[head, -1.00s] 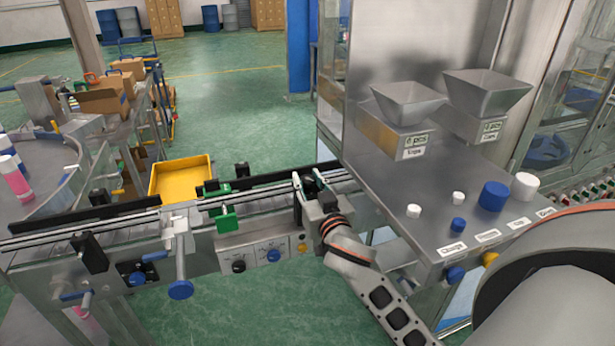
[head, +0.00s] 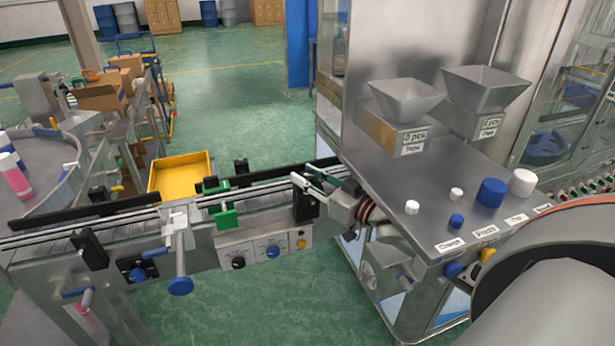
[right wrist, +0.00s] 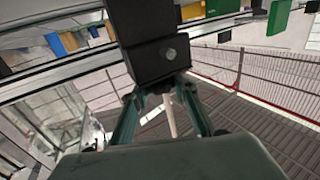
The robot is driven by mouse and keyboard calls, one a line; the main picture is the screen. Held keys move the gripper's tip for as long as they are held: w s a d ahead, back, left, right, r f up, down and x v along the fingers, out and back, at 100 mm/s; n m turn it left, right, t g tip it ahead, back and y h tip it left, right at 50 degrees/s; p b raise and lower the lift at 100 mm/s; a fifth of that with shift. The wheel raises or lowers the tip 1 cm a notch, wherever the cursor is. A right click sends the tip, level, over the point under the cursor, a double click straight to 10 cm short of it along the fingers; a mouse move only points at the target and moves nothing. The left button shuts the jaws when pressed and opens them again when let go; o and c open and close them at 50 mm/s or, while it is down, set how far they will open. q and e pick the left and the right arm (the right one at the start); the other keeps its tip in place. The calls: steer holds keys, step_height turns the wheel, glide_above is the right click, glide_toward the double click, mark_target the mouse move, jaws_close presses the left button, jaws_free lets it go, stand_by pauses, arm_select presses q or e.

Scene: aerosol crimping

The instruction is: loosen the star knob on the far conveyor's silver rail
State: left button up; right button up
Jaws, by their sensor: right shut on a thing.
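My right gripper (head: 314,180) is at the silver rail (head: 262,190) of the conveyor, beside a black clamp block (head: 305,206). In the right wrist view, the block (right wrist: 158,52) with its round screw head fills the upper middle. The right gripper's two green fingers (right wrist: 160,92) close on a small dark part just below the block, which I take as the star knob (right wrist: 158,86). Its lobes are mostly hidden by the fingers. The head view does not show the knob clearly. My left gripper is not in view.
A steel machine table (head: 400,185) with blue and white caps stands right of the gripper. A control panel (head: 262,250) sits below the rail. A green bracket (head: 226,212) is to the left on the rail, and a yellow tray (head: 180,178) is behind.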

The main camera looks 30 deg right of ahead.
stand_by(0.4)
steer(key=o, duration=1.1)
steer(key=shift+a+m+h, duration=0.1)
steer(key=shift+m+h, duration=0.2)
steer(key=shift+h, duration=0.2)
